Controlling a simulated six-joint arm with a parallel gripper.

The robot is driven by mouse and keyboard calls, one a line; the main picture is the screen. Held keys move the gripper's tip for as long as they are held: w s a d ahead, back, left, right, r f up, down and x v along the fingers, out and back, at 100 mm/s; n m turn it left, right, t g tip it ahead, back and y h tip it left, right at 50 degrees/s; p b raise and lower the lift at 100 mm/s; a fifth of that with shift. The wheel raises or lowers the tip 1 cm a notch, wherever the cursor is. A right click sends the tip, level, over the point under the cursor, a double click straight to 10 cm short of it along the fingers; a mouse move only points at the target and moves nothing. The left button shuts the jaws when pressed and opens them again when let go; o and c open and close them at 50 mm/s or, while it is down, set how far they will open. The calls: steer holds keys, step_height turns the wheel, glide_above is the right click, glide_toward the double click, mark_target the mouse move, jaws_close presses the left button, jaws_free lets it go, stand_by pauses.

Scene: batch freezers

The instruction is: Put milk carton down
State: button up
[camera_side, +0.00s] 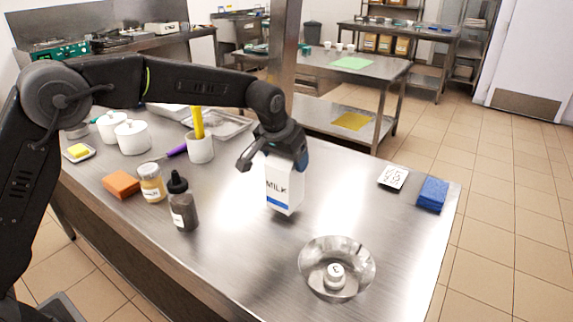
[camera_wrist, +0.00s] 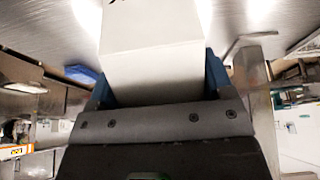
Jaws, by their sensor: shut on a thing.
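The milk carton (camera_side: 284,187) is white with a blue band and the word MILK. It hangs nearly upright from my gripper (camera_side: 280,157) over the steel table, behind and left of the metal bowl. My gripper is shut on its upper part. In the wrist view, the carton (camera_wrist: 152,50) fills the space between the blue fingers of my gripper (camera_wrist: 158,85). Whether the carton's base touches the table is hard to tell.
A metal bowl (camera_side: 315,255) with a small white weight (camera_side: 334,276) stands in front. A dropper bottle (camera_side: 181,205), a jar (camera_side: 152,183) and an orange sponge (camera_side: 121,185) stand left. A blue sponge (camera_side: 433,193) lies right.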

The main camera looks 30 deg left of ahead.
steer(key=shift+f, duration=1.15)
steer(key=o, duration=1.6)
steer(key=shift+o, duration=0.2)
steer(key=v, duration=1.2)
steer(key=shift+a+r, duration=0.1)
steer(key=shift+r, duration=0.15)
